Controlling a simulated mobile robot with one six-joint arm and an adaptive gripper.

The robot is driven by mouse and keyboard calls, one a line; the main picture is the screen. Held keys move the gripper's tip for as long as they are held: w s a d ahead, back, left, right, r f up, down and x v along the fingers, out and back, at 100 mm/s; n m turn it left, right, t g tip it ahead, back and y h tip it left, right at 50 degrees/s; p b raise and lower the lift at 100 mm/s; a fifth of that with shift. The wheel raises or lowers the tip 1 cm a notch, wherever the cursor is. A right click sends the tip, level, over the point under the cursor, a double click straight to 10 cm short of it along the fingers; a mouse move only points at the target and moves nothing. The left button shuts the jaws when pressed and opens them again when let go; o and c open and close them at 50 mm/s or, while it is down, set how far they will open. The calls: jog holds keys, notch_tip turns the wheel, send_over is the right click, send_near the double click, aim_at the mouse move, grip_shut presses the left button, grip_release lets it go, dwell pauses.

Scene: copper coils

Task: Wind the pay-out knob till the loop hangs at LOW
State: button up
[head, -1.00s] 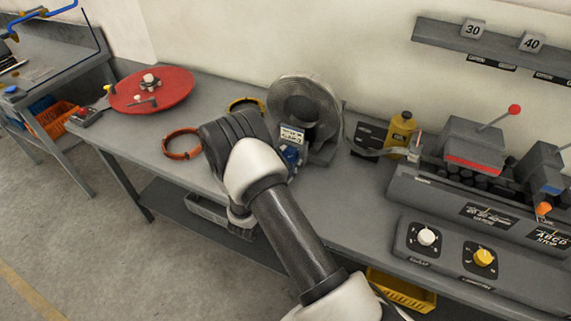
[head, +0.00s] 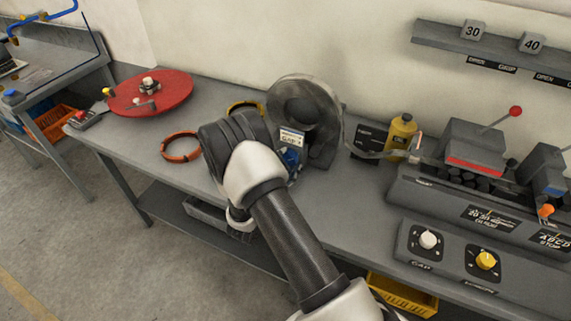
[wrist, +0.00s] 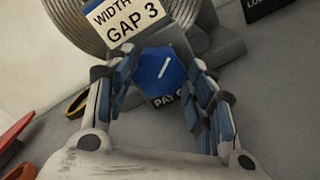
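The blue pay-out knob (wrist: 161,70) shows in the wrist view, with a slanted white line on its face and a partly covered "PAY-O" label below it. My gripper (wrist: 163,75) has one finger on each side of the knob, both seeming to touch its edges. In the head view, my arm covers the gripper and most of the knob. The coil (head: 334,112) stands upright behind the knob. A grey strip (head: 396,154) runs from the coil to the machine on the right; how low its loop hangs is hard to tell.
A card reading "WIDTH GAP 3" (wrist: 127,24) stands just above the knob. A dark plate (head: 368,140) and a yellow bottle (head: 401,132) stand right of the coil. Orange ring (head: 181,146) and red turntable (head: 165,96) lie left. The front bench middle is clear.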

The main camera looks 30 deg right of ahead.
jog(key=shift+o, duration=1.4)
jog(key=v, duration=1.2)
